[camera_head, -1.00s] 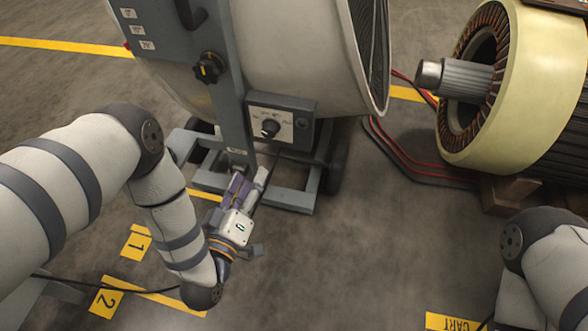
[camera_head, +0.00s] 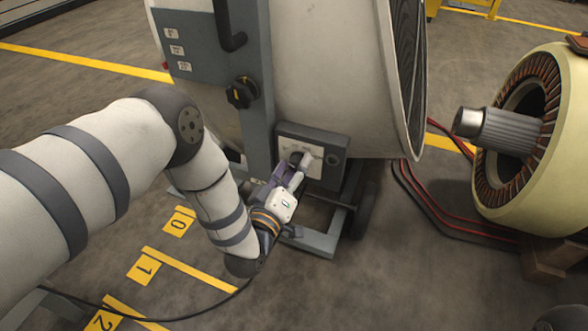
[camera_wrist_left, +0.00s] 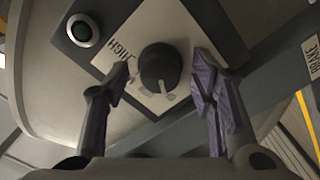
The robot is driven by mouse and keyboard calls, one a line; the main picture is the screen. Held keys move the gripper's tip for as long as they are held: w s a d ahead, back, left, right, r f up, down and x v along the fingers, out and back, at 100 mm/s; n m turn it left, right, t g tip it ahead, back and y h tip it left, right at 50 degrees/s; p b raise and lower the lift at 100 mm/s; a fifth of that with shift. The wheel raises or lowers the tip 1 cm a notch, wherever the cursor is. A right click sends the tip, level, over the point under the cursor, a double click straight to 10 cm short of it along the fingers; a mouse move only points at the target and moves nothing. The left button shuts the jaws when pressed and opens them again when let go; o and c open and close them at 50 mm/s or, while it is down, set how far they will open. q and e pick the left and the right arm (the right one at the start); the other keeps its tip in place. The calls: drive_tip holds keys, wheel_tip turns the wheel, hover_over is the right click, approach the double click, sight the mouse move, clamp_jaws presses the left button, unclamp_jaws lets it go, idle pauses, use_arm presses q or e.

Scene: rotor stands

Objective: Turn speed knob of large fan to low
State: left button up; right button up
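The large fan (camera_head: 310,80) stands on a grey wheeled frame in the head view. Its control box (camera_head: 333,137) is low on the frame, and my left gripper (camera_head: 293,163) is in front of it, covering much of the panel. In the left wrist view, the black speed knob (camera_wrist_left: 160,67) sits on a white plate with "HIGH" lettering at its upper left; other lettering is partly hidden. The left gripper (camera_wrist_left: 165,88) is open, with one purple-padded finger on each side of the knob and visible gaps. The right gripper is out of view.
A second black knob (camera_head: 242,92) is on the fan's upright. Red cables (camera_head: 440,205) lie on the floor between. Numbered yellow floor marks (camera_head: 145,268) are at lower left.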

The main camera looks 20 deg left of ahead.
use_arm(q)
drive_tip(key=c, duration=1.1)
drive_tip(key=shift+m, duration=0.3)
drive_tip(key=m+p, duration=0.1)
drive_tip(key=m, duration=0.1)
drive_tip(key=shift+r+m+p, duration=0.1)
drive_tip(key=shift+m+p, duration=0.25)
drive_tip(key=shift+m, duration=0.05)
drive_tip(key=shift+m+p, duration=0.75)
drive_tip(key=shift+m, duration=1.35)
drive_tip(key=shift+f, duration=0.2)
drive_tip(key=shift+s, duration=0.1)
drive_tip(key=o, duration=1.1)
drive_tip(key=shift+o, duration=0.2)
